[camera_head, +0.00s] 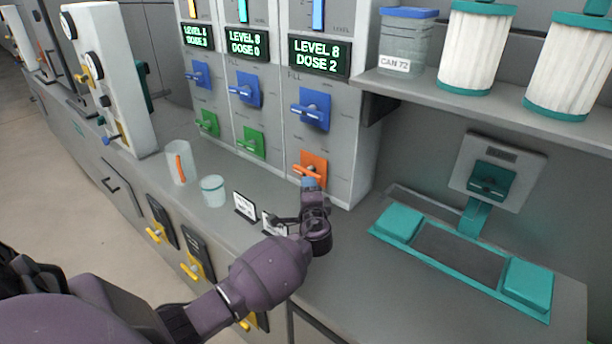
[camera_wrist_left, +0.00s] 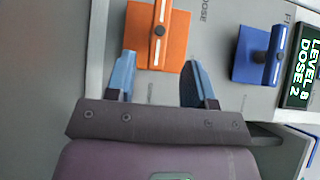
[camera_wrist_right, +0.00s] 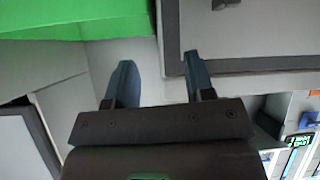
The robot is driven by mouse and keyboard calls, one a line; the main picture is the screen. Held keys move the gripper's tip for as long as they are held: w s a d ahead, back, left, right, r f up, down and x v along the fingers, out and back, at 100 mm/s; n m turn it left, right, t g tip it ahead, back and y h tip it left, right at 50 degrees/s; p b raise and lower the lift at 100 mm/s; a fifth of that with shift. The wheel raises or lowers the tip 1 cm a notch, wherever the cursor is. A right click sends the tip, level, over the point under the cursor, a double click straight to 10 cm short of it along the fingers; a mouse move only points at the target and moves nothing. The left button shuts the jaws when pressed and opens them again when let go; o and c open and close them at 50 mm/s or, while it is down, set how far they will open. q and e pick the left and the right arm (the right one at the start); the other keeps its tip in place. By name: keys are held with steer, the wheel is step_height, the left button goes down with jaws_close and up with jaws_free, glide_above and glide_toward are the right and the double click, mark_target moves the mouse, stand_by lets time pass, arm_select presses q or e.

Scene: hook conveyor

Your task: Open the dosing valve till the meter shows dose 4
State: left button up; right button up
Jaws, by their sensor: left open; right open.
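The orange dosing valve (camera_head: 313,167) sits low on the right-hand panel, under a meter (camera_head: 319,57) reading LEVEL 8, DOSE 2. My left gripper (camera_head: 309,183) is at this valve. In the left wrist view, the valve's orange plate (camera_wrist_left: 172,48) and its handle (camera_wrist_left: 160,28) lie ahead, between the blue fingertips of my open left gripper (camera_wrist_left: 160,62). Contact with the handle cannot be told. The meter also shows sideways in the left wrist view (camera_wrist_left: 300,70). My right gripper (camera_wrist_right: 158,60) is open and empty, and it is outside the head view.
A blue fill valve (camera_head: 312,108) is above the orange one. Neighbouring panels carry blue and green valves (camera_head: 251,143). A jug (camera_head: 180,162), a cup (camera_head: 213,191) and small cards (camera_head: 245,207) stand left of my gripper. A teal-trimmed scale (camera_head: 460,252) stands right.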

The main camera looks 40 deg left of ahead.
mark_target(306, 175)
arm_select(q)
steer(key=x, duration=0.7)
steer(key=shift+w+a+b, duration=0.15)
steer(key=shift+w+b, duration=0.05)
steer(key=shift+b, duration=0.15)
jaws_close()
